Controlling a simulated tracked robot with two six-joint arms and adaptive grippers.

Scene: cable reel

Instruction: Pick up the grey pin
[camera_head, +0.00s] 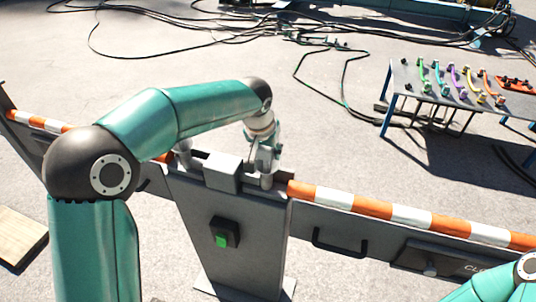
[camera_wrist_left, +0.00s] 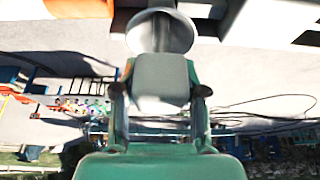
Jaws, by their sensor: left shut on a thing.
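The grey pin (camera_head: 267,180) is a short grey cylinder at the right end of the top of the grey post (camera_head: 240,240), beside a light grey block (camera_head: 223,172). My left gripper (camera_head: 265,163) comes down on it from above and is shut on it.
Orange-and-white striped rails (camera_head: 400,214) run out on both sides of the post. A green button (camera_head: 222,240) is on its front. A table (camera_head: 440,90) with coloured items stands at the back right. Black cables (camera_head: 200,40) lie on the ground behind.

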